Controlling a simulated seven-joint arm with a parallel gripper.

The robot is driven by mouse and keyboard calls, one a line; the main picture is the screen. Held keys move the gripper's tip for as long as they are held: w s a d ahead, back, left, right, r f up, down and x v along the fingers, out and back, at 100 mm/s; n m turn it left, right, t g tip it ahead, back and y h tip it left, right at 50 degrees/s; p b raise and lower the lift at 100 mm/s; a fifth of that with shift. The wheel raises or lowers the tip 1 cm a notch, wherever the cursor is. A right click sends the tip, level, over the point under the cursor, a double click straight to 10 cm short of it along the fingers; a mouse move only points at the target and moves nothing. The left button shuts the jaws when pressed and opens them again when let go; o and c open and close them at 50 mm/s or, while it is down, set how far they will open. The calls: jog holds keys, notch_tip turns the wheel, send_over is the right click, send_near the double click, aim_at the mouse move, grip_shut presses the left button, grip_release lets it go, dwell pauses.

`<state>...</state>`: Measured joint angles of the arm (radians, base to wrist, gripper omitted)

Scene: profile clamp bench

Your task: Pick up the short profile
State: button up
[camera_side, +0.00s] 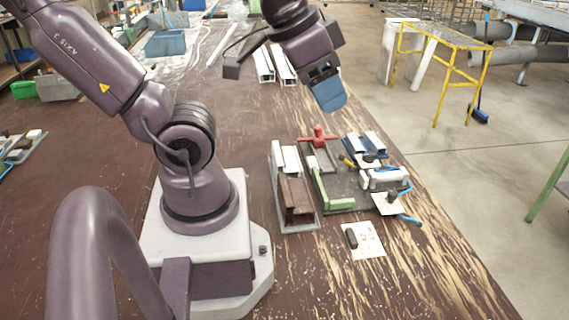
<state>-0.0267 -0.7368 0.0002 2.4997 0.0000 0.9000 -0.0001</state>
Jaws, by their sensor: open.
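My gripper (329,100) hangs above the back of the work area, with blue fingers pointing down. It is open, nothing shows between the fingers, and it is apart from everything below. Several profiles are in view, and I cannot tell for sure which is the short profile. Two white profiles (275,66) lie on the bench behind the gripper. A grey tray (302,226) in front of my base holds a white piece (287,157) and a brown profile (297,198). Short white pieces (366,143) sit on a blue holder to the right.
A dark clamp plate (345,188) with a red clamp handle (318,136), a green bar (320,187) and a white cylinder (381,179) stands beside the tray. A paper with a black item (363,240) lies in front. The bench's right edge is close by.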

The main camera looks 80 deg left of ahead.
jog(key=w+a+f+n+g, duration=0.1)
jog(key=a+f+n+g, duration=0.1)
jog(key=a+f+n, duration=0.35)
jog(key=w+a+f+n+g, duration=0.1)
jog(key=a+f+n+g, duration=0.15)
jog(key=a, duration=0.65)
jog(key=n, duration=1)
send_over(277, 152)
jog(key=shift+g, duration=0.45)
notch_tip(277, 152, down, 16)
jog(key=shift+r, duration=0.25)
jog(key=shift+d+f, duration=0.1)
jog(key=shift+f, duration=3.05)
grip_shut()
